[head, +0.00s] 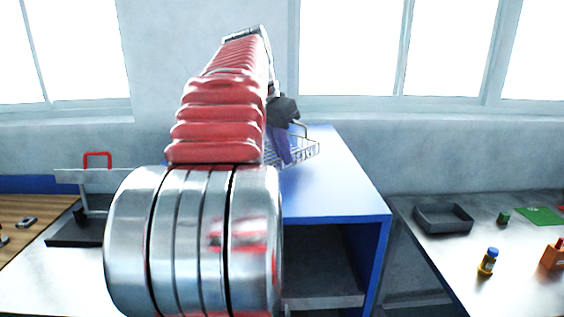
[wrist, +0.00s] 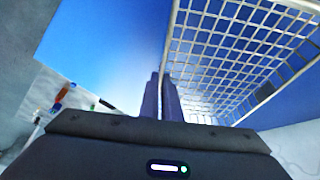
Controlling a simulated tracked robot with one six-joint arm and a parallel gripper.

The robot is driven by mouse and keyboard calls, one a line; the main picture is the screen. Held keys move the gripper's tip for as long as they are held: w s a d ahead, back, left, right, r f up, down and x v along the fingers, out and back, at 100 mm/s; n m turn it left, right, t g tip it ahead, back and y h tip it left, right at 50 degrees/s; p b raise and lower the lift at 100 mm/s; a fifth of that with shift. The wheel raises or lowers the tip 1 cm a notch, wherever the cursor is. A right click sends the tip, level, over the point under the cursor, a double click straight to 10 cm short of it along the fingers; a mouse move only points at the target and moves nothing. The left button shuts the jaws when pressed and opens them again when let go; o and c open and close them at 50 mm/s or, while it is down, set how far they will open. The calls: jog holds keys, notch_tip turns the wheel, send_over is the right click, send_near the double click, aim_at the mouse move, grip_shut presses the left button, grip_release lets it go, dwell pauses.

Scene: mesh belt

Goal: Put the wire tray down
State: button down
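The wire tray (head: 308,152) is a pale metal mesh basket with a raised handle, partly hidden behind my gripper and arm in the head view. In the wrist view its mesh (wrist: 225,45) fills the upper right. My gripper (head: 285,158) is over the blue cabinet top (head: 340,195). In the wrist view the purple fingers of my gripper (wrist: 160,98) are close together, with the tray's edge wire running down between them. The tray is over the blue top; I cannot tell whether it touches.
At right, a bench holds a dark grey bin (head: 443,219), a blue-capped yellow bottle (head: 487,262), a small green item (head: 503,217) and an orange box (head: 554,254). At left stands a stand with a red handle (head: 97,160). The cabinet's front top is clear.

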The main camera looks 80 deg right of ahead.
jog(key=shift+f, duration=1)
jog(key=shift+f, duration=0.1)
jog(key=c, duration=2)
grip_release()
jog(key=v, duration=1.2)
jog(key=shift+d, duration=0.1)
jog(key=shift+w, duration=0.1)
